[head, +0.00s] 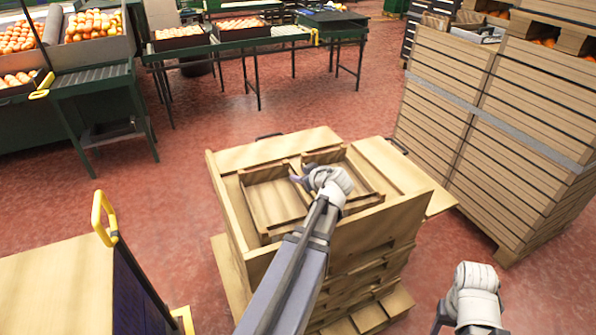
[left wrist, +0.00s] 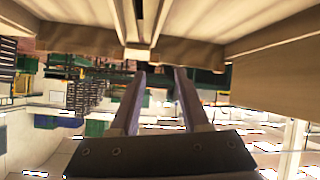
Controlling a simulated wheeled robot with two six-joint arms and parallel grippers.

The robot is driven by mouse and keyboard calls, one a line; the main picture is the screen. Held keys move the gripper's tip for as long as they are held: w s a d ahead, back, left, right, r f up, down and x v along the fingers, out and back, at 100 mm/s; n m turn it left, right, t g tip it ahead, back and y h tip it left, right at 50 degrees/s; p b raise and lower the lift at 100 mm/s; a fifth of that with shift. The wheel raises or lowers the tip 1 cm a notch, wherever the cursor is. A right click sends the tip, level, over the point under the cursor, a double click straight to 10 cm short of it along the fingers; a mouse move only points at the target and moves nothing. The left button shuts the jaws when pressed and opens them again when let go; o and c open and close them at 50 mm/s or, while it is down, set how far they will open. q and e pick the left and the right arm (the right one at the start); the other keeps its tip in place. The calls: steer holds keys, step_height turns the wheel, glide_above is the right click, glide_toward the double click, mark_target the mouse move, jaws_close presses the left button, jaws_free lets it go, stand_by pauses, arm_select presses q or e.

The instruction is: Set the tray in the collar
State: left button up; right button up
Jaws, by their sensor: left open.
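The wooden collar (head: 375,232) is a pale box-like frame on top of a wooden stack. Inside its rim lies a shallow wooden tray form with a left open part (head: 275,203) and a right part (head: 362,172), side by side; I cannot tell whether this is one divided tray or two. My left gripper (head: 299,178) is over the walls between the two parts, its jaws open. In the left wrist view the two fingers (left wrist: 160,75) stand apart with wooden walls just beyond; contact is unclear. My right gripper (head: 438,322) is low at the right, its fingers mostly hidden.
A tall slatted crate stack (head: 490,120) stands at the right. A wooden-topped cart with a yellow handle (head: 103,215) is at the left. Tables with orange trays (head: 240,25) stand behind. Red floor between is clear.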

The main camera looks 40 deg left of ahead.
arm_select(q)
steer(key=shift+p+v, duration=0.75)
steer(key=shift+v, duration=1.5)
